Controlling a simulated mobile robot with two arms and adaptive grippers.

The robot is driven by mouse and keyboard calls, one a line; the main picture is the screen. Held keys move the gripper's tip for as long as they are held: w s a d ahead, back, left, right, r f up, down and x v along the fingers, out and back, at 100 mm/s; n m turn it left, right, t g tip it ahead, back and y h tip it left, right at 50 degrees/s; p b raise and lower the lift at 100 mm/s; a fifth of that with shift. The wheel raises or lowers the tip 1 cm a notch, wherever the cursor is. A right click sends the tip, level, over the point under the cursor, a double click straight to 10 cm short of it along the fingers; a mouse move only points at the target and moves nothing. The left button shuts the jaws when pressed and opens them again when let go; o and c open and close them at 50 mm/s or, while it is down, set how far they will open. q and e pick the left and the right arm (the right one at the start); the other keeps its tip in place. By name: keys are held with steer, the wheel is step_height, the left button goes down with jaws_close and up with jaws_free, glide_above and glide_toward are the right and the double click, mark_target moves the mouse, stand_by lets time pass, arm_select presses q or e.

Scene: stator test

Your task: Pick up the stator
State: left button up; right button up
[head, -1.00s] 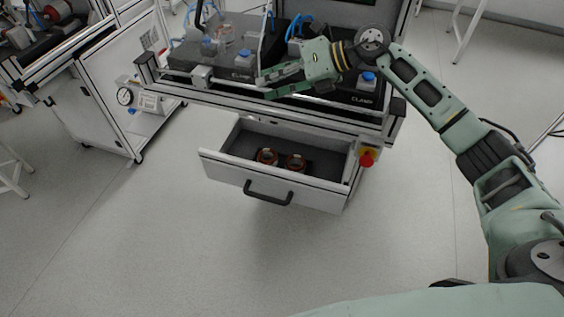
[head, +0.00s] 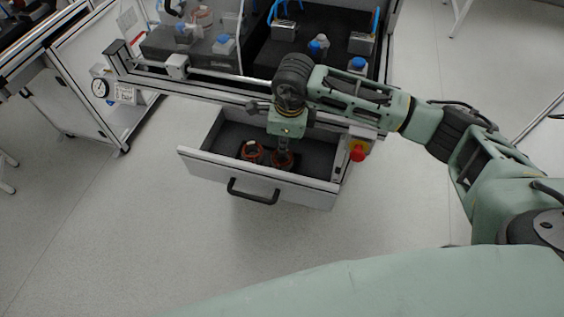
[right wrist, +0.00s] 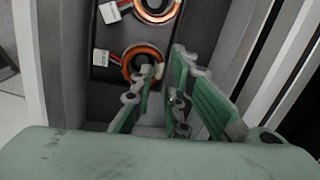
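Two copper-coloured ring stators lie in the open drawer (head: 205,150). The left stator (head: 252,152) is clear in the head view. The right stator (head: 283,161) is partly hidden under my right gripper (head: 282,146), which points down into the drawer. In the right wrist view, the nearer stator (right wrist: 131,62) lies just beyond the fingertips, and the other stator (right wrist: 157,17) is cut by the top edge. The fingers of my right gripper (right wrist: 163,68) are apart with nothing between them. I cannot tell whether a fingertip touches the stator. My left gripper is not in view.
Drawer walls surround the gripper closely. A red emergency button (head: 358,154) is right of the drawer. The workbench rail (head: 215,87) runs behind it. The floor in front is clear.

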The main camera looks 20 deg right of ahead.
mark_target(283, 159)
step_height(283, 159, down, 4)
steer(key=shift+w+f+b, duration=0.15)
steer(key=shift+b, duration=0.9)
steer(key=shift+w+f, duration=0.1)
steer(key=c, duration=0.3)
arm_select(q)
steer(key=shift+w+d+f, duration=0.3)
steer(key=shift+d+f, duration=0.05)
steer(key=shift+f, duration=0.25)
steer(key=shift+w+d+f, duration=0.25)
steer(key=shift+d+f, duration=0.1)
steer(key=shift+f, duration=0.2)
arm_select(e)
jaws_close()
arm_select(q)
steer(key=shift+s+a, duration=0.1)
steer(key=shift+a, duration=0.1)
arm_select(e)
steer(key=shift+r, duration=0.2)
